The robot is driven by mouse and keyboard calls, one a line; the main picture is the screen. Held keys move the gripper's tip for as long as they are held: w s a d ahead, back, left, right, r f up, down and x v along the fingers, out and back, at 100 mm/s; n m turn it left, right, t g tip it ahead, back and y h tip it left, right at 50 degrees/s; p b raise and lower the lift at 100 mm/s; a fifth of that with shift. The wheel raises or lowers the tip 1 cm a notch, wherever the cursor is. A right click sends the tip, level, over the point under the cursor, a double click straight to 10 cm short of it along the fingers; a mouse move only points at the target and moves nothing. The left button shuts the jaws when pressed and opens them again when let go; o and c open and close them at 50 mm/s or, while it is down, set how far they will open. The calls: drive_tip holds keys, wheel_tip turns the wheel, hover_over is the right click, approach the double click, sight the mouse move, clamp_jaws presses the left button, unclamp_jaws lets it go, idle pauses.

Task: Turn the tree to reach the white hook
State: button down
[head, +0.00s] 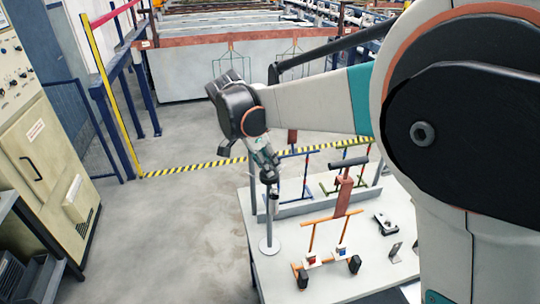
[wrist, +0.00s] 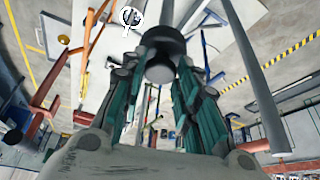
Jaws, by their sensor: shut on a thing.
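The tree appears to be the grey metal stand (head: 269,228), a slim upright pole on a round base near the table's left edge in the head view. My gripper (head: 268,178) is at its top, fingers pointing down. In the wrist view my gripper (wrist: 165,85) has its teal fingers closed around a black round cap (wrist: 163,52), which looks like the top of the stand. The fingers and wrist hide much of the upper stand in the head view. I cannot make out a white hook in either view.
On the white table (head: 320,288), right of the stand, are an orange rack (head: 330,219) with small blocks, a red post with a black handle (head: 348,163), and a grey metal part (head: 385,223). Blue and green racks stand behind. Open floor (head: 170,225) lies left of the table.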

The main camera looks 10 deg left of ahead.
idle(0.4)
drive_tip(key=c, duration=1.2)
unclamp_jaws()
drive_tip(key=v, duration=1.2)
